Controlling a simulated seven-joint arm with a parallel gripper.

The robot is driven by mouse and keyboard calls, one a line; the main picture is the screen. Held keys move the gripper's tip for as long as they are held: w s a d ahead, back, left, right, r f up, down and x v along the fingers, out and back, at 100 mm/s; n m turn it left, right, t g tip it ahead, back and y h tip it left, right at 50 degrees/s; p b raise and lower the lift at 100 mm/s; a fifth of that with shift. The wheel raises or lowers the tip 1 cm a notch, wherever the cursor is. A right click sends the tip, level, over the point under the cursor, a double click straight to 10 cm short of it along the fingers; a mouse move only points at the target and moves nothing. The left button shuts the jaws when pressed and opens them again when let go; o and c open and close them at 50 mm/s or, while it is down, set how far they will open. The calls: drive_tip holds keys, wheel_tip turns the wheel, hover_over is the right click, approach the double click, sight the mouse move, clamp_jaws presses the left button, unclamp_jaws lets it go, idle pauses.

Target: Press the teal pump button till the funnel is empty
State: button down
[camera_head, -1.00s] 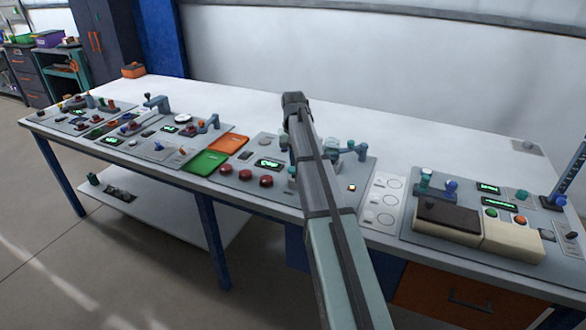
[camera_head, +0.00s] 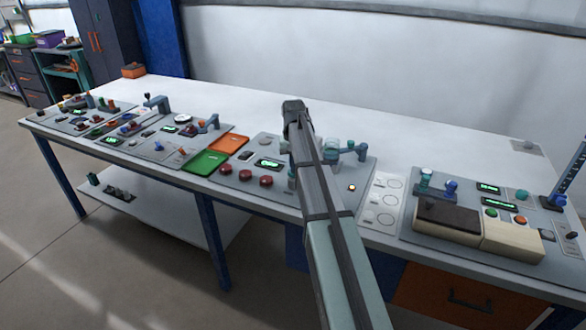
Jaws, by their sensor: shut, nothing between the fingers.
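My arm reaches from the bottom edge up over the middle panel (camera_head: 258,150), and its far end is above that panel. My gripper's fingers do not show; the arm hides them. A small, pale, see-through cup (camera_head: 333,145), perhaps the funnel, stands just right of my arm, beside a grey-blue spout-like fitting (camera_head: 358,150). Its contents are too small to tell. A sliver of a teal-grey part (camera_head: 291,178) shows at the arm's left edge; I cannot tell what it is. A teal round knob (camera_head: 522,195) sits on the right panel, apart from my arm. I cannot tell which part is the pump button.
Red buttons (camera_head: 245,175) and a green display (camera_head: 269,163) lie left of my arm. Orange (camera_head: 229,144) and green (camera_head: 206,161) trays lie further left. A dark and cream box (camera_head: 480,230) stands at right.

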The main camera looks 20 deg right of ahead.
drive_tip(key=shift+f, duration=0.4)
drive_tip(key=shift+r, duration=1.7)
drive_tip(key=shift+f, duration=0.2)
drive_tip(key=shift+f, duration=1.5)
drive_tip(key=shift+r, duration=1.75)
